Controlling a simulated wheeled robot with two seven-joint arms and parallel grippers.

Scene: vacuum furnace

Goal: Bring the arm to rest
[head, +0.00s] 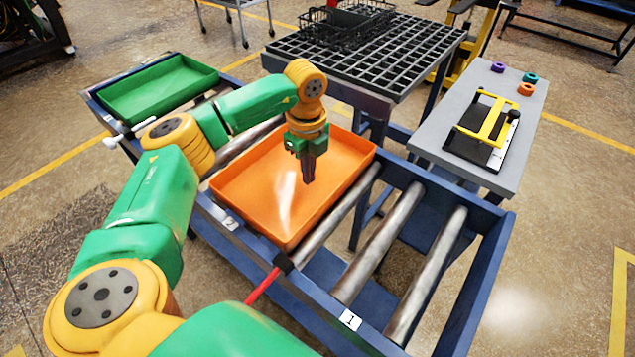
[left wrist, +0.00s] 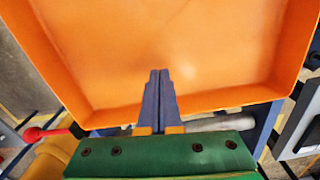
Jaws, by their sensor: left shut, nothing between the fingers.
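My left arm reaches in from the left in the head view, green and yellow. My left gripper (head: 308,172) points down over the orange tray (head: 228,185). Its dark fingers are shut together with nothing between them. In the left wrist view the gripper (left wrist: 160,78) also shows shut, over the orange tray's floor (left wrist: 200,50). The tray looks empty and sits on the roller frame. I cannot tell whether the fingertips touch the tray. My right gripper is not in view.
A blue roller frame (head: 508,235) with bare rollers (head: 385,240) holds the orange tray. A green tray (head: 160,90) lies at its far left. A dark grid table (head: 380,55) stands behind. A grey side table (head: 455,110) holds a yellow-handled device (head: 490,125) and small coloured rings (head: 526,88).

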